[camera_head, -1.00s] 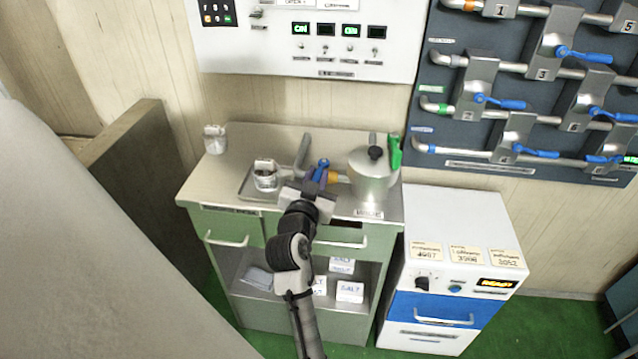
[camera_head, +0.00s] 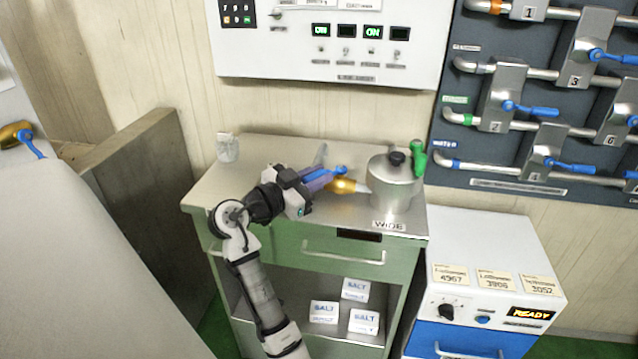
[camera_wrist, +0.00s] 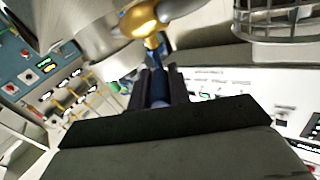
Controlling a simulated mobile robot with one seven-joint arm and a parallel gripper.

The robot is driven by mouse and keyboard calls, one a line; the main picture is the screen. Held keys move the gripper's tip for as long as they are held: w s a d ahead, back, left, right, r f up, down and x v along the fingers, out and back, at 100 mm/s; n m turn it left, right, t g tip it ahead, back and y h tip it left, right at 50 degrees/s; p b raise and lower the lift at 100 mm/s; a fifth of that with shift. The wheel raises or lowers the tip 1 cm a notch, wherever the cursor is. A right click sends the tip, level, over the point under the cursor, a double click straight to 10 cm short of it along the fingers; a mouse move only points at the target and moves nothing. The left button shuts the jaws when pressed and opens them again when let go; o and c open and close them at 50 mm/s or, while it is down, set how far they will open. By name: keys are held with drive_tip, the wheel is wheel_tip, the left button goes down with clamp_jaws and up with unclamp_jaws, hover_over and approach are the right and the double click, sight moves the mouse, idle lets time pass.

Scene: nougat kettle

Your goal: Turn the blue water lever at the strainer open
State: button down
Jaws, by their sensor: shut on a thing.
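The blue water lever (camera_head: 340,171) sits on a brass valve (camera_head: 346,187) beside the metal kettle (camera_head: 392,188) on the green cabinet. My gripper (camera_head: 320,179) reaches in from the left, its purple-looking fingers shut on the lever. In the wrist view the lever (camera_wrist: 158,86) lies between my dark fingers (camera_wrist: 160,88), and the brass valve (camera_wrist: 143,20) is just beyond their tips. A mesh basket, likely the strainer (camera_wrist: 280,22), shows at the upper right of the wrist view. In the head view my arm hides the worktop's left middle.
A small pale container (camera_head: 228,148) stands at the worktop's back left. A green handle (camera_head: 418,158) is beside the kettle. A white-and-blue unit (camera_head: 485,270) stands to the right. A pipe panel (camera_head: 535,165) with other blue levers is on the wall.

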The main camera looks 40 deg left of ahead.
idle(0.4)
drive_tip(key=c, duration=1.3)
unclamp_jaws()
drive_tip(key=s+a+b, duration=0.1)
drive_tip(key=s+b, duration=0.1)
drive_tip(key=s, duration=1.1)
drive_tip(key=shift+s+a+b, duration=0.25)
drive_tip(key=shift+s+b, duration=0.1)
drive_tip(key=shift+b, duration=0.05)
